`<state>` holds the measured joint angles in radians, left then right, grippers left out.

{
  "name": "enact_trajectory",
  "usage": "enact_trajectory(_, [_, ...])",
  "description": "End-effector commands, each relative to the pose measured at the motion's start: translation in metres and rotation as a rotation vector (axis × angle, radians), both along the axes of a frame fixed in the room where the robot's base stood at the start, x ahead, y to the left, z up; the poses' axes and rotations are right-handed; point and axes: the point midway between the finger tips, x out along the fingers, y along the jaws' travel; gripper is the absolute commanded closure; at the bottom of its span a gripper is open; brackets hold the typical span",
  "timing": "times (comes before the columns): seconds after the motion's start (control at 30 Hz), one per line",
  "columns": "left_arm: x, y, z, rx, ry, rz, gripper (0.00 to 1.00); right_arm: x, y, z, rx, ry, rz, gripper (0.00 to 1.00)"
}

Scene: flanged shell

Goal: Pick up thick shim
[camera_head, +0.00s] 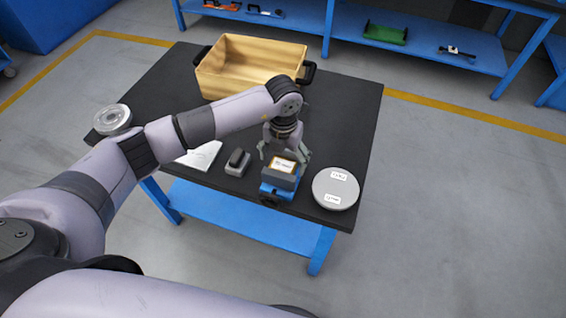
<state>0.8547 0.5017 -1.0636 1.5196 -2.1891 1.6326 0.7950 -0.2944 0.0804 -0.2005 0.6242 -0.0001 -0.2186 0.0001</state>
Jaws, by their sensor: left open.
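My left gripper (284,150) reaches down from above, near the front right of the black-topped table (342,118). Its fingers are apart, close above a blue holder (268,188) with a dark grey block (280,181) in it. A white label with an orange border (284,164) shows on top, between the fingers. I cannot tell for sure which thing is the thick shim. Whether the fingers touch the block is too small to tell. My right gripper is not in view.
A round grey disc (335,190) with two labels lies right of the holder. A small grey block with a black top (237,162) and a white sheet (203,156) lie left. A wooden crate (240,70) stands behind; a metal flanged part (112,119) sits far left.

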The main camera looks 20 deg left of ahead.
Motion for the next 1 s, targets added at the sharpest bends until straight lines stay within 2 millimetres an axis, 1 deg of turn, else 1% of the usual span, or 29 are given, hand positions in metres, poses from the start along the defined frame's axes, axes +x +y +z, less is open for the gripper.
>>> enact_trajectory(0.03, [-0.0001, 0.0003, -0.0053, 0.001, 0.001, 0.002, 0.18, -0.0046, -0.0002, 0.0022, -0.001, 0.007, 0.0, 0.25])
enact_trajectory(0.13, [0.0001, 0.0, -0.0129, -0.001, 0.0, 0.0, 0.18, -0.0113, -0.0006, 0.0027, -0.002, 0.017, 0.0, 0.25])
enact_trajectory(0.37, [0.0005, 0.0002, -0.0148, 0.0, -0.002, 0.0, 0.18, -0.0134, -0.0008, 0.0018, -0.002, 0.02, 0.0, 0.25])
enact_trajectory(0.67, [0.0005, 0.0004, -0.0144, 0.0, -0.001, 0.0, 0.38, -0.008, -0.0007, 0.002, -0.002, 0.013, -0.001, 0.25])
enact_trajectory(1.0, [0.0006, 0.0005, -0.0143, 0.0, -0.002, 0.0, 0.6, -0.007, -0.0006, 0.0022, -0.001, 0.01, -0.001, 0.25])
